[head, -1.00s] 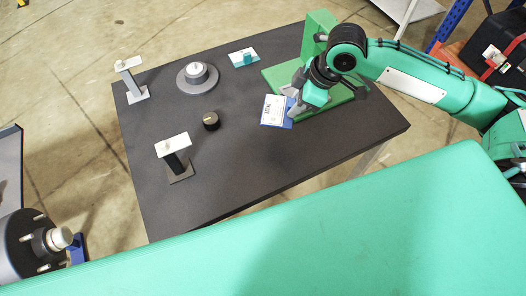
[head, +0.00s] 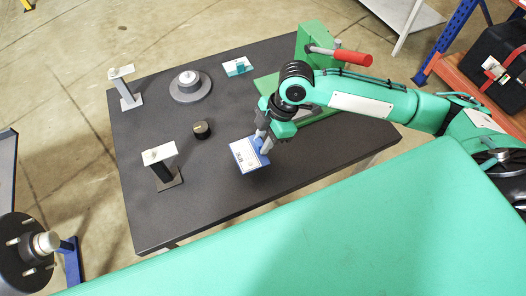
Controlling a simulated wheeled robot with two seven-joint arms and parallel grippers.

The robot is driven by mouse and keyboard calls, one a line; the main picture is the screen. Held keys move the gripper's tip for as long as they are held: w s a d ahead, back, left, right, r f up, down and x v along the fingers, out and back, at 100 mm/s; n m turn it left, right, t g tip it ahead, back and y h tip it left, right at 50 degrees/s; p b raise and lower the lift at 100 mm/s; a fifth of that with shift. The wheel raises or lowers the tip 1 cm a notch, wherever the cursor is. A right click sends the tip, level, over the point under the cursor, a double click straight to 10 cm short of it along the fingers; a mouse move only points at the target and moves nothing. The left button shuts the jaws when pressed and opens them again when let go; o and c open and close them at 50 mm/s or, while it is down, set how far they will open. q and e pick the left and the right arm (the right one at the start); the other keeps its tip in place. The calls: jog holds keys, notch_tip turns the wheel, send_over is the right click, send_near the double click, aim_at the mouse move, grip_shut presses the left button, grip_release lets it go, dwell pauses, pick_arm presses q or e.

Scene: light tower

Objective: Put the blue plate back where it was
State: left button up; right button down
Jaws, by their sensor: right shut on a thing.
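The blue plate (head: 247,156), with a white label on its face, is at the front right part of the dark table (head: 215,193). My right gripper (head: 263,142) is shut on the plate's right edge. I cannot tell whether the plate touches the table or hangs a little above it. My left gripper does not show.
A green stand with a red-handled lever (head: 340,53) is at the table's back right, partly behind my right arm. A round grey base (head: 190,86), a black knob (head: 201,130), a teal-and-white block (head: 238,67) and two white-topped posts (head: 121,72) (head: 160,153) stand on the table. The front middle is clear.

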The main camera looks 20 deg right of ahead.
notch_tip(320, 180, down, 4)
jog(key=shift+r, duration=0.2)
jog(key=shift+f+p, duration=0.35)
jog(key=shift+f, duration=1.4)
jog(key=shift+f, duration=0.1)
jog(key=c, duration=1.2)
grip_release()
jog(key=shift+o, duration=0.2)
jog(key=b+v, duration=0.2)
jog(key=v, duration=1)
jog(key=shift+s, duration=0.1)
